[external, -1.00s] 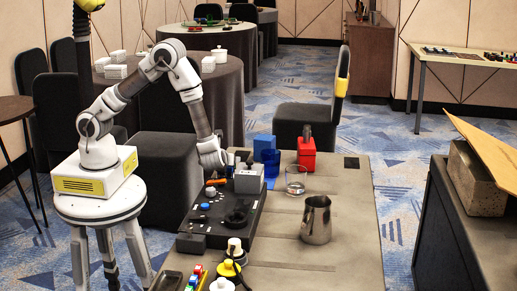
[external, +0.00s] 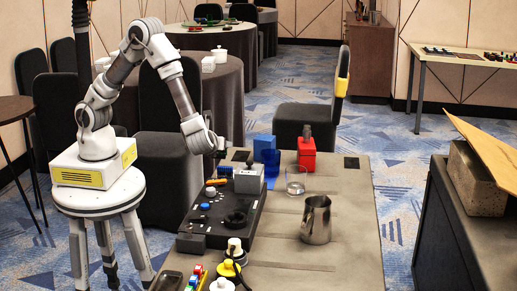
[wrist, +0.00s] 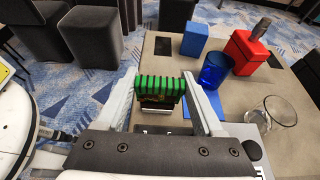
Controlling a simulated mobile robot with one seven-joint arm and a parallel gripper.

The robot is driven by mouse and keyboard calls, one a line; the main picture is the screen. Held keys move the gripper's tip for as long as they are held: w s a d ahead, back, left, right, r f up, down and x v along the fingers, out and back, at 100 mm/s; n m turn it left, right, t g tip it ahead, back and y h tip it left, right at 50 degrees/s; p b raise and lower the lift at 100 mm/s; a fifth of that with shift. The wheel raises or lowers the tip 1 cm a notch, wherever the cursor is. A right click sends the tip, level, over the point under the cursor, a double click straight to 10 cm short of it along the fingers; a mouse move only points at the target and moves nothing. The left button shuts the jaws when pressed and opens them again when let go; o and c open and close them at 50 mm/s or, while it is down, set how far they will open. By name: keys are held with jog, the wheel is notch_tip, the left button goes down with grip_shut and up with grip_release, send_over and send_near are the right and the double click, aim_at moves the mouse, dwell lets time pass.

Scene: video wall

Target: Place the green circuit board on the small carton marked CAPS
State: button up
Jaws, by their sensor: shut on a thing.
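In the wrist view, a green ridged piece with a dark lower part (wrist: 160,87), which looks like the circuit board, sits between the fingers of my gripper (wrist: 164,102). My gripper is shut on it. In the external view, my gripper (external: 220,152) is above the left edge of the table, near a grey box (external: 248,181); the board cannot be made out there. A pale patch (wrist: 156,113) shows just below the board in the wrist view. I can read no CAPS marking, so I cannot tell which thing is the small carton.
A blue box (external: 264,148), a red box (external: 306,154), a blue cup (external: 271,164) and a clear glass (external: 296,181) stand near the grey box. A metal pitcher (external: 316,219) stands further forward. The tabletop (external: 348,205) around the pitcher is mostly clear.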

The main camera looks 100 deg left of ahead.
jog(key=w+a+r+b, duration=0.1)
jog(key=w+a+r, duration=0.3)
jog(key=w+a, duration=0.3)
jog(key=w+a+r+b, duration=0.2)
jog(key=w+a+r, duration=0.2)
jog(key=a, duration=0.5)
jog(key=b, duration=0.3)
send_over(265, 137)
jog(key=f, duration=0.6)
jog(key=shift+d+f, duration=0.2)
jog(key=shift+d, duration=0.05)
jog(key=shift+a+f, duration=0.25)
jog(key=shift+f, duration=0.05)
jog(key=shift+f+b, duration=0.65)
jog(key=shift+f, duration=1.15)
jog(key=shift+f, duration=0.1)
jog(key=o, duration=1.3)
